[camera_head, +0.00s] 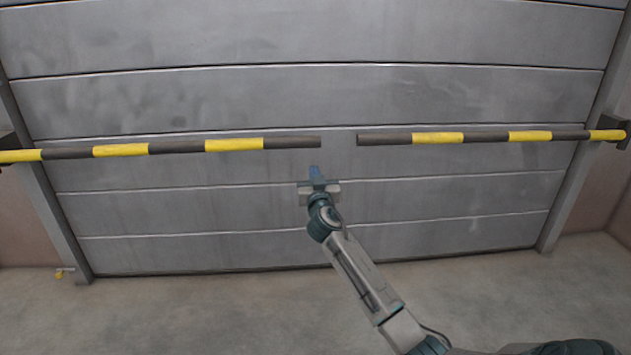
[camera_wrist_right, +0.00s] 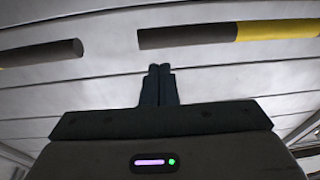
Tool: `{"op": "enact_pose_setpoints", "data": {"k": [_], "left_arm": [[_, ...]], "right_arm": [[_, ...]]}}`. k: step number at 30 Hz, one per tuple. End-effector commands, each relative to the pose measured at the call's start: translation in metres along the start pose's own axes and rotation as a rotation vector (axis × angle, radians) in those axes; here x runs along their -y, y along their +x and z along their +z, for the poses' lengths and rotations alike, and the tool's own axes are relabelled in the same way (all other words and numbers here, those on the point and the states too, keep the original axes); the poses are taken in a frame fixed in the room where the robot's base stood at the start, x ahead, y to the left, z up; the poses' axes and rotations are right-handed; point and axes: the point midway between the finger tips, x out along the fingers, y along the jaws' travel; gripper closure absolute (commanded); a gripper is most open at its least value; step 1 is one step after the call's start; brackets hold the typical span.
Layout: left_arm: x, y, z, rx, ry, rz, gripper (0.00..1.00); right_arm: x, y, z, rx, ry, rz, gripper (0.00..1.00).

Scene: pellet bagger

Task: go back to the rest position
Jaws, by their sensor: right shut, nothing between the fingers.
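My right gripper (camera_head: 315,173) is stretched out in front of the grey shutter door, just below the gap between two striped bars. In the right wrist view its fingers (camera_wrist_right: 159,70) are together with nothing between them. My right arm comes in from the lower right of the head view. My left gripper does not show in either view.
The left yellow and black bar (camera_head: 234,145) and the right yellow and black bar (camera_head: 464,137) reach across the grey shutter door (camera_head: 160,210) with a gap between their ends. A small yellow item (camera_head: 60,274) is at the left. The visible concrete floor (camera_head: 200,315) is clear.

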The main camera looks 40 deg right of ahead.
Motion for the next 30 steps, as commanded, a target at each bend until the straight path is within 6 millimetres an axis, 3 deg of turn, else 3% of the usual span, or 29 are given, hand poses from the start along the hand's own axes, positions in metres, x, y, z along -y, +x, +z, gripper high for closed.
{"op": "enact_pose_setpoints", "data": {"k": [6, 14, 17, 19, 23, 25, 27, 30], "left_arm": [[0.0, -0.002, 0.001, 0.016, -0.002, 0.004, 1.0], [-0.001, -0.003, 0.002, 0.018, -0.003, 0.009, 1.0], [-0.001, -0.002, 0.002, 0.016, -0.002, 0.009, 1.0], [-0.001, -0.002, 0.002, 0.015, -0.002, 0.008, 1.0], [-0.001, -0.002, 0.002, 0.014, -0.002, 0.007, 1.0], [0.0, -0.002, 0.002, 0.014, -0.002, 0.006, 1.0], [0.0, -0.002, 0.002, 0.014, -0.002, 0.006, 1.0], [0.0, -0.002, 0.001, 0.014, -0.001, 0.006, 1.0]], "right_arm": [[0.001, -0.026, 0.001, 0.001, 0.0, 0.0, 1.0], [0.002, -0.03, 0.001, 0.0, 0.001, -0.003, 1.0], [0.015, -0.041, 0.0, -0.01, 0.003, -0.055, 1.0], [0.036, -0.059, -0.004, -0.035, 0.003, -0.139, 1.0], [0.089, -0.122, -0.027, -0.152, 0.021, -0.368, 1.0], [0.111, -0.166, -0.05, -0.256, 0.041, -0.485, 1.0], [0.125, -0.21, -0.078, -0.378, 0.071, -0.574, 1.0], [0.128, -0.274, -0.121, -0.571, 0.123, -0.648, 1.0]]}}
